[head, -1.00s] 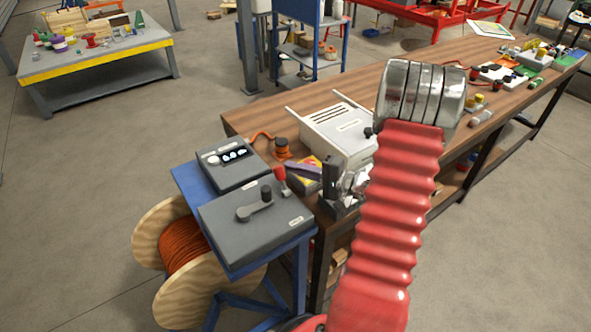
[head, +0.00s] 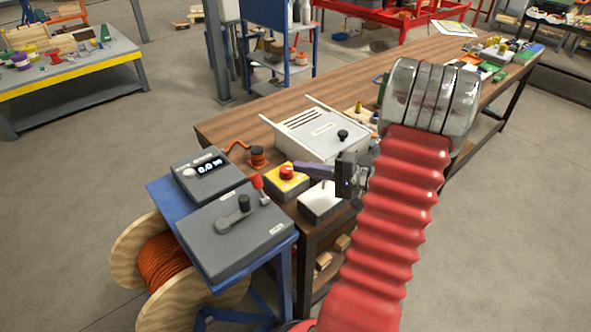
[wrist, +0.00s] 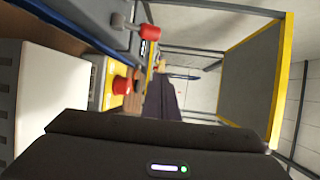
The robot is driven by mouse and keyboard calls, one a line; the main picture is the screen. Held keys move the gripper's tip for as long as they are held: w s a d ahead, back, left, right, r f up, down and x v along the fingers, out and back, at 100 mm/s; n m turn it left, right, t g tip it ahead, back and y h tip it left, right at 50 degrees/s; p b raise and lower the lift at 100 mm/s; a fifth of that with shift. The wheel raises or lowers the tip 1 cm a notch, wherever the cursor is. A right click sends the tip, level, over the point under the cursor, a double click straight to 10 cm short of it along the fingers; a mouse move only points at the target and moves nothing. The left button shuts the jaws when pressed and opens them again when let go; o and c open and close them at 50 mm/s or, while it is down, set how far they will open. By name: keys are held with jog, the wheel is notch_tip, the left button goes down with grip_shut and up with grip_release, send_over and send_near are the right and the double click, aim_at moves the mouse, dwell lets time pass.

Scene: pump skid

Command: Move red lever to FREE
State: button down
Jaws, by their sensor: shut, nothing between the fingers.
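The red lever (head: 258,183) stands at the back right corner of a grey box (head: 235,235) on a blue stand, its red tip leaning slightly left. In the wrist view the lever's red knob (wrist: 150,32) is near the top, on a pale rod. My gripper (head: 297,166) is to the right of the lever, apart from it, over the bench edge. Its purple-grey fingers (wrist: 165,98) are shut and empty, pointing left in the head view. The small label on the grey box is too small to read.
A yellow box with a red button (head: 287,174) sits just below my fingers. A white box (head: 320,202) is under the gripper body.

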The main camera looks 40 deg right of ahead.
aim_at(260, 190)
jog(key=shift+w, duration=0.1)
dwell(0.3)
jog(key=shift+w+a+f+m+g+h, duration=0.15)
jog(key=shift+w+m+g, duration=0.2)
jog(key=shift+g, duration=0.3)
jog(key=shift+w+d+f+m+g+h, duration=0.1)
jog(key=shift+w+g, duration=0.4)
jog(key=shift+g, duration=0.1)
jog(key=shift+w+a+f+m+g+h, duration=0.15)
jog(key=shift+w+m+g, duration=0.2)
jog(key=shift+g, duration=0.3)
jog(key=shift+w, duration=0.1)
jog(key=w+a+f, duration=0.3)
jog(key=w+a, duration=0.2)
jog(key=a, duration=0.1)
jog(key=shift+w+a, duration=0.35)
jog(key=shift+w, duration=0.05)
jog(key=shift+d, duration=0.1)
jog(key=shift+s, duration=0.1)
